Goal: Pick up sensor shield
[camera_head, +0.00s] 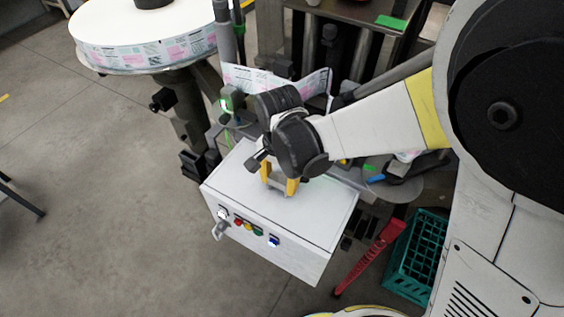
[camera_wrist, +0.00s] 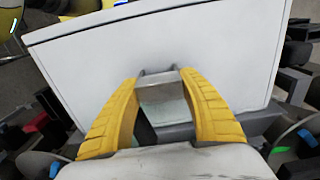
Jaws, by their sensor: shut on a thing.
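The sensor shield (camera_wrist: 160,94) is a small grey piece with a flat, bent plate. In the wrist view it sits between the yellow fingers of my gripper (camera_wrist: 165,108), which is shut on it. In the head view my gripper (camera_head: 281,184) points down over the white top of the control box, with the shield (camera_head: 279,190) low between the fingertips. The shield is partly hidden by the fingers, and I cannot tell whether it touches the box top.
The white control box (camera_head: 310,222) has coloured buttons and a key on its front. A large label reel (camera_head: 150,62) stands at upper left. A label strip (camera_head: 245,78) runs behind my wrist. A green crate (camera_head: 418,262) and a red lever (camera_head: 370,258) are at lower right. Open floor lies left.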

